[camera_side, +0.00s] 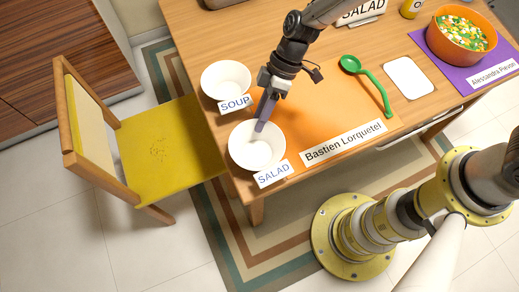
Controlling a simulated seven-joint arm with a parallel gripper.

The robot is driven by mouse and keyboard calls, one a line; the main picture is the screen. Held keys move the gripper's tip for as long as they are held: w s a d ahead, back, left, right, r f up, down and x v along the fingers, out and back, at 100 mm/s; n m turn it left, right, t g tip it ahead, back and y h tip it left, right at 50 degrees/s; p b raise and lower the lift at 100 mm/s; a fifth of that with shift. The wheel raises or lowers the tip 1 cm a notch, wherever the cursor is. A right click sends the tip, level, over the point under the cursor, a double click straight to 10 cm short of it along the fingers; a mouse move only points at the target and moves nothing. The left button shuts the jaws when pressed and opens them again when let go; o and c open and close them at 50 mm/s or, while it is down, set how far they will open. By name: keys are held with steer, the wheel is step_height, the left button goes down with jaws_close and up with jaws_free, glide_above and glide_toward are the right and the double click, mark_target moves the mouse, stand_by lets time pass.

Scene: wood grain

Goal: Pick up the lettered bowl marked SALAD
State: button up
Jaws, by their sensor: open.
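A white bowl with a SALAD label (240,154) sits near the front left corner of the wooden table. The label card (273,174) is at its lower right edge. My gripper (262,124) points down over the far right part of this bowl, its fingertips at or just inside the rim. I cannot tell whether it touches the bowl. The finger gap is hard to see from this angle; the jaws are open and hold nothing visible. A second white bowl (226,77) with a SOUP label (235,103) stands just behind it.
An orange placemat (335,110) with a name card (344,141) lies to the right, with a green spoon (371,83) and a white plate (408,77). An orange bowl of vegetables (459,36) stands on a purple mat (480,76). A yellow chair (165,140) is left of the table (190,28).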

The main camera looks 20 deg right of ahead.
mark_target(260, 154)
steer(key=shift+x, duration=1.75)
steer(key=shift+a, duration=0.1)
jaws_close()
